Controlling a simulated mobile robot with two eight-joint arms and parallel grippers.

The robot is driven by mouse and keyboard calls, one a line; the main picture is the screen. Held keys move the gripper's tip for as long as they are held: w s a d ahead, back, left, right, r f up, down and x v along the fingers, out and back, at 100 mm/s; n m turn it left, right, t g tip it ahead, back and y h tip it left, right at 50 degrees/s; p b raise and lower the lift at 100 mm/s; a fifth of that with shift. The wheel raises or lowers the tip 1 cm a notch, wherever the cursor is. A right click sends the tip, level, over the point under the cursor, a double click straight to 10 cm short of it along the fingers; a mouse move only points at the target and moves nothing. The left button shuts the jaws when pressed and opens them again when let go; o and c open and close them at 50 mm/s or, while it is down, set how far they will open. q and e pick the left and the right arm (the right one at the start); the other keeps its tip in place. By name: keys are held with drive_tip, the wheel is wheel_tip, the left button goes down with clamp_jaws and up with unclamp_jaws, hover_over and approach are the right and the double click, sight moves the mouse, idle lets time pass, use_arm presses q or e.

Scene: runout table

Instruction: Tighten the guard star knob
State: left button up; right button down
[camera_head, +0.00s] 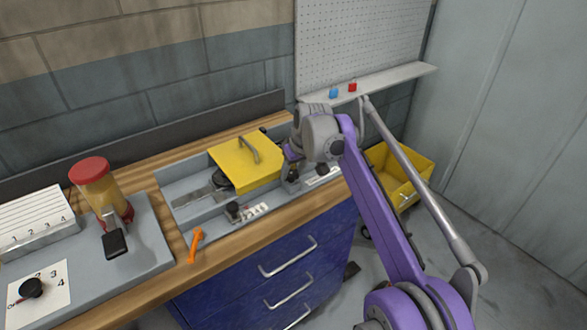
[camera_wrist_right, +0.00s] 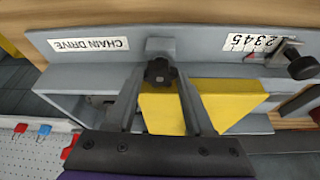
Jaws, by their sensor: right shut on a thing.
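The black star knob (camera_wrist_right: 160,72) shows in the right wrist view on the grey housing, beside the yellow guard (camera_wrist_right: 228,105). My right gripper (camera_wrist_right: 160,80) is shut on the knob, with one finger on each side of it. In the head view the guard (camera_head: 240,172) lies over the grey trough with its handle on top. My right gripper (camera_head: 291,172) is at the guard's right end there, and my wrist partly hides the knob. My left gripper is not in view.
A second black knob (camera_head: 233,211) with a number scale sits on the trough's front. An orange lever (camera_head: 195,245) and a red-lidded jar (camera_head: 94,180) are to the left. A yellow bin (camera_head: 412,178) stands right of the blue drawers (camera_head: 262,275).

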drive_tip(key=shift+a+r+m+t+h+p, duration=0.15)
drive_tip(key=shift+m+h+p, duration=0.4)
drive_tip(key=shift+m, duration=0.55)
drive_tip(key=shift+a+f+m+t+h+p, duration=0.15)
drive_tip(key=shift+m+h+p, duration=0.1)
drive_tip(key=shift+m+p, duration=0.65)
drive_tip(key=shift+d+m, duration=0.1)
drive_tip(key=shift+m, duration=0.2)
drive_tip(key=shift+c, duration=1.4)
unclamp_jaws()
drive_tip(key=shift+b, duration=0.3)
